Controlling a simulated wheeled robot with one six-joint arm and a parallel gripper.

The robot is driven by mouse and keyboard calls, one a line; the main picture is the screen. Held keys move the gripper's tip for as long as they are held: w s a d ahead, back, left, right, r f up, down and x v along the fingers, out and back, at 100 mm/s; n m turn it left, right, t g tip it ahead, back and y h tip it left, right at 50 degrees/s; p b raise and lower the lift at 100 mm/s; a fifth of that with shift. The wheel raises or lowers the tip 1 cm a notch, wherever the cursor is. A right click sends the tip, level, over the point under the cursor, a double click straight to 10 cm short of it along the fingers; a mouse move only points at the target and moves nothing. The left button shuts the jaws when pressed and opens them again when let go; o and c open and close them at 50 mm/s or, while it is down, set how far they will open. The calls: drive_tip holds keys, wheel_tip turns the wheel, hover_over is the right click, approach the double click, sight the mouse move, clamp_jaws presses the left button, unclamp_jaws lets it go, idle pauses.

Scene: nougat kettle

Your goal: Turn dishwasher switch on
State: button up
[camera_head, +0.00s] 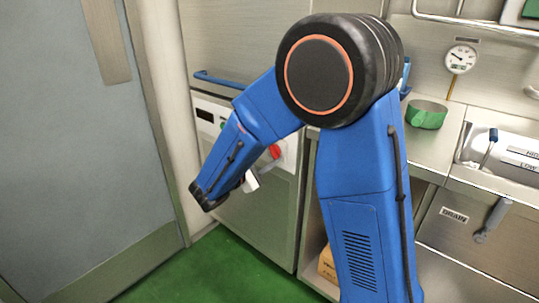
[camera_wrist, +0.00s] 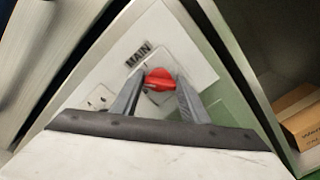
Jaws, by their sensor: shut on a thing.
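The dishwasher (camera_head: 248,225) is a steel-fronted unit under the counter at the left, with a pale control panel along its top. Its switch is a red knob (camera_wrist: 160,79) on a white plate (camera_wrist: 150,45) marked MAIN. The knob also shows in the head view (camera_head: 275,152), just beside my arm. In the wrist view my gripper (camera_wrist: 160,85) has its two fingers on either side of the red knob, shut on it. In the head view my blue arm hides part of the panel, and the gripper's fingertips are hard to make out.
A blue handle bar (camera_head: 228,80) runs above the panel. A green bowl-like item (camera_head: 427,114) sits on the counter at right. A cardboard box (camera_head: 327,264) stands on the low shelf beside the dishwasher. A grey door (camera_head: 75,150) is at left. The green floor is clear.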

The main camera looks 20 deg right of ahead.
drive_tip(key=m, duration=0.4)
drive_tip(key=shift+f+m, duration=0.1)
drive_tip(key=shift+m, duration=0.2)
drive_tip(key=shift+f+m, duration=0.1)
drive_tip(key=shift+m, duration=1.5)
drive_tip(key=shift+s, duration=0.1)
drive_tip(key=o, duration=1.1)
drive_tip(key=shift+c, duration=0.2)
drive_tip(key=v, duration=1.7)
drive_tip(key=shift+a, duration=0.2)
drive_tip(key=shift+s, duration=0.1)
